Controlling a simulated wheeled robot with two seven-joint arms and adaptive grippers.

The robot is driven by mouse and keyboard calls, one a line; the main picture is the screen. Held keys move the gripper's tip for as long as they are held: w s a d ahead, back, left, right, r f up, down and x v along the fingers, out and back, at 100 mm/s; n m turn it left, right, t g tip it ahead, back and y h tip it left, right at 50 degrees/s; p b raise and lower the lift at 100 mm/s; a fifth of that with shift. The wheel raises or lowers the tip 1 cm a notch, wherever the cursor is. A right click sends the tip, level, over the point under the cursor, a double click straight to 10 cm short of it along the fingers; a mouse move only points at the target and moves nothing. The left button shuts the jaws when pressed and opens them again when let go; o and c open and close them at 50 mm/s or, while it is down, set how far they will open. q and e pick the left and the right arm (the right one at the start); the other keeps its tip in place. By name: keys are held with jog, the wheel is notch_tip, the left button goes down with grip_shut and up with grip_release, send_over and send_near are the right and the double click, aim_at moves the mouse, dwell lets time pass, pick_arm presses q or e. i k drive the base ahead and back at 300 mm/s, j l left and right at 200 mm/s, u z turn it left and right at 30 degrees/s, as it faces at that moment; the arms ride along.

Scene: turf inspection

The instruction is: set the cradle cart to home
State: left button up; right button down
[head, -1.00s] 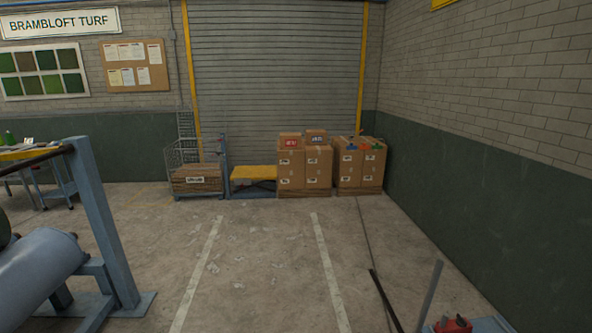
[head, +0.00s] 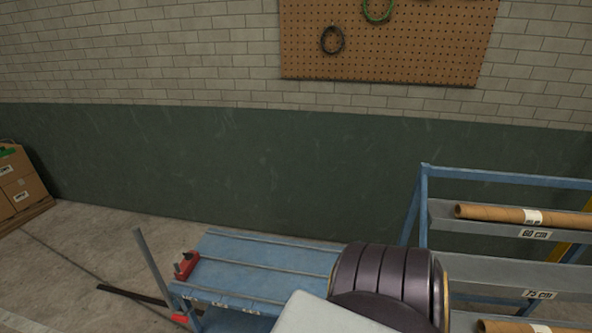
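A low blue bench-like frame (head: 265,262), perhaps the cradle cart, stands at the bottom centre of the head view. Its top has lengthwise rails, and small white labels too small to read run along its front edge. A red block with a small knob (head: 186,265) sits at its left end. Another red piece (head: 180,318) shows lower down. A grey bar (head: 150,265) rises at a slant beside the left end. My own dark ribbed arm joint and pale link hide the bench's right part. Neither of my grippers is in view.
A blue rack (head: 424,205) at right holds cardboard tubes (head: 500,214) on labelled shelves. A pegboard (head: 390,40) hangs on the wall. Stacked cartons (head: 20,185) stand at far left. A dark bar (head: 130,296) lies on the floor, which is otherwise clear at left.

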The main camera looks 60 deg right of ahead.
aim_at(247, 280)
jog(key=z, duration=1.9)
